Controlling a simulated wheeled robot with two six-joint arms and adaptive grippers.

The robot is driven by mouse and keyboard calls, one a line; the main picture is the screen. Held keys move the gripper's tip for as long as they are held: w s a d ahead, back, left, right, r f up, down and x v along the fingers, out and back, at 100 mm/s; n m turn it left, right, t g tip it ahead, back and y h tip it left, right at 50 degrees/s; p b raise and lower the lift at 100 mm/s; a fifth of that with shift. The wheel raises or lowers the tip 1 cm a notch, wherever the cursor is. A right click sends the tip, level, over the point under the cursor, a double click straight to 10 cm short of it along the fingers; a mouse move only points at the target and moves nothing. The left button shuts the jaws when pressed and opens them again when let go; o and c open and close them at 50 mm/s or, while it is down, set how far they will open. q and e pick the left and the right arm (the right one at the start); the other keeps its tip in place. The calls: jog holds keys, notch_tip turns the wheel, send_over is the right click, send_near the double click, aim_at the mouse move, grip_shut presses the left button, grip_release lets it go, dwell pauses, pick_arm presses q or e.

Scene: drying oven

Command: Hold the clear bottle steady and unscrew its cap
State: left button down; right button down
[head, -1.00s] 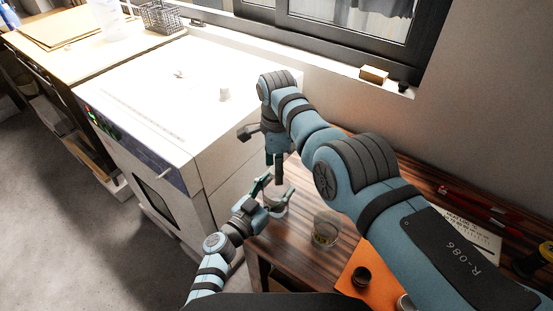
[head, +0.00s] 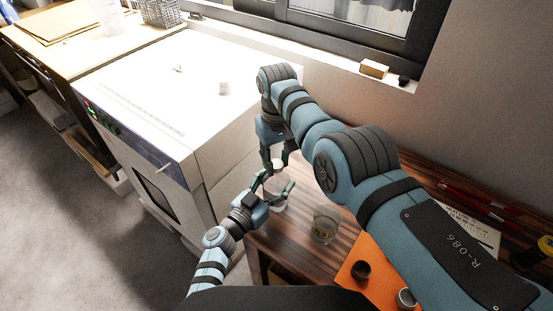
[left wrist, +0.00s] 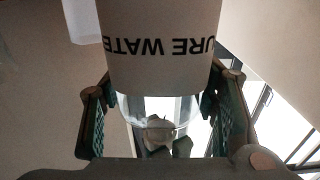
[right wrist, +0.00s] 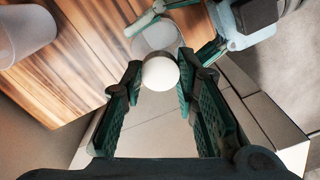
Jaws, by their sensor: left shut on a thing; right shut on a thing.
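The clear bottle (head: 277,187) stands upright near the wooden table's left edge, partly hidden by my grippers. Its label with upside-down "URE WATE" lettering (left wrist: 160,45) fills the top of the left wrist view. My left gripper (head: 273,184) is shut around the bottle from the front, one finger on each side. My right gripper (head: 277,163) points down above it. In the right wrist view the round white cap (right wrist: 160,72) sits between its fingertips, over the bottle. I cannot tell whether the cap is still seated on the neck.
A glass beaker (head: 326,226) stands right of the bottle. An orange mat (head: 385,264) with a dark round item (head: 360,270) lies nearer me. The white oven (head: 190,95) borders the table on the left. My right arm crosses above the table.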

aim_at(276, 164)
jog(key=n, duration=0.9)
jog(key=shift+d+r, duration=0.1)
jog(key=n, duration=0.6)
jog(key=shift+n, duration=0.3)
jog(key=shift+r, duration=0.1)
jog(key=shift+r, duration=0.95)
jog(key=shift+r, duration=0.1)
notch_tip(276, 164, up, 4)
jog(key=shift+f, duration=0.1)
pick_arm(q)
jog(key=c, duration=0.5)
grip_release()
